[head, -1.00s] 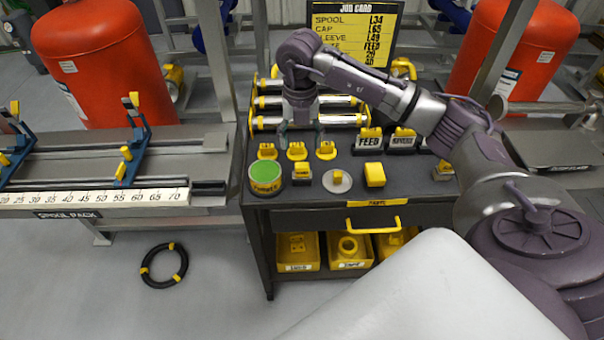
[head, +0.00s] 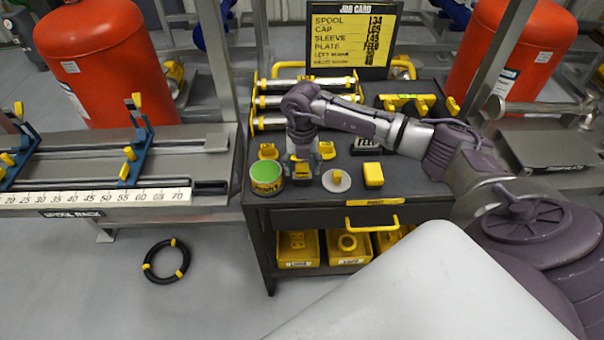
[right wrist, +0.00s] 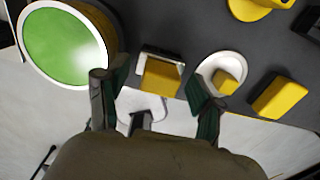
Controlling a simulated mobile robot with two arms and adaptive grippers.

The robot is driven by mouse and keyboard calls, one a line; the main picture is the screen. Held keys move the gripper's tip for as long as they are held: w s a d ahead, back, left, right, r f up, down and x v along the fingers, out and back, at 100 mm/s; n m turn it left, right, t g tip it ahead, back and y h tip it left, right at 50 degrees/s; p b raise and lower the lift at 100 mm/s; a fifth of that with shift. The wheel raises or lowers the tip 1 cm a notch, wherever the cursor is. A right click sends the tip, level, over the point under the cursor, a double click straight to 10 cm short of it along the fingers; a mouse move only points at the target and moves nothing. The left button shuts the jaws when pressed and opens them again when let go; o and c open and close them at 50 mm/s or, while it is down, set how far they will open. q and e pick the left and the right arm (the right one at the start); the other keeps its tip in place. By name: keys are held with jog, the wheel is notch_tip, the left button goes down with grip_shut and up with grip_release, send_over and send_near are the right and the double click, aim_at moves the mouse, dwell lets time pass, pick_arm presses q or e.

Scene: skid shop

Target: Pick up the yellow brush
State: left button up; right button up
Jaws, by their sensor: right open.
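A small yellow block with a pale and dark base (head: 300,180), which I take to be the yellow brush, stands near the cart's front edge. It also shows in the right wrist view (right wrist: 162,76), with a pale strip along its far side. My right gripper (head: 302,168) is open and points down over it. In the right wrist view the two fingertips (right wrist: 155,88) are apart, one towards each side of the block. Whether they touch it, I cannot tell. My left gripper is not in view.
A green-topped round tin (head: 265,178) stands close to the left. A white disc with a yellow knob (head: 337,181) and a plain yellow block (head: 373,175) stand to the right. The dark cart top (head: 410,185) is clear farther right. Metal rollers (head: 310,83) lie behind.

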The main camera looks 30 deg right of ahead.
aim_at(305, 163)
jog(key=c, duration=1.3)
jog(key=shift+o, duration=0.2)
jog(key=shift+r, duration=0.45)
jog(key=r, duration=0.1)
jog(key=d+r+b, duration=0.1)
jog(key=r, duration=0.1)
jog(key=shift+r+b, duration=0.3)
jog(key=d+r+b, duration=0.2)
jog(key=d+r, duration=0.4)
jog(key=d, duration=0.4)
jog(key=shift+s+d+r, duration=0.25)
jog(key=shift+d+r, duration=0.05)
jog(key=shift+d, duration=0.05)
jog(key=o, duration=0.6)
jog(key=shift+c, duration=0.2)
jog(key=c, duration=0.4)
